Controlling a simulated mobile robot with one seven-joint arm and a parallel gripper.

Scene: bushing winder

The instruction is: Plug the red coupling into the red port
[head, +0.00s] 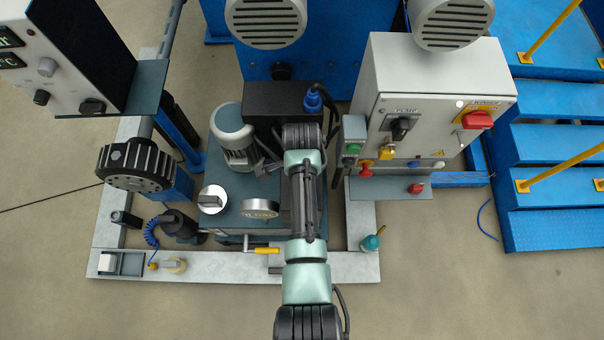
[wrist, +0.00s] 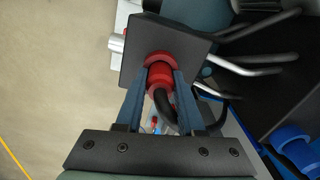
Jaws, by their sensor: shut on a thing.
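In the wrist view, my gripper (wrist: 161,72) has its two blue fingers shut on the sides of the red coupling (wrist: 160,80). A black hose runs back from the coupling between the fingers. In front of it a red port (wrist: 157,58) shows as a round red ring on a dark plate (wrist: 190,40). The coupling lines up with the ring and is touching it or very close; I cannot tell how deep it sits. In the head view, my arm hides the fingers, the coupling and the port.
Bent metal pipes (wrist: 250,68) run beside the dark plate. A blue connector (head: 313,101) is just behind my wrist. The grey control box (head: 440,85) stands close on the right, the pump motor (head: 234,130) on the left. The floor at front right is clear.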

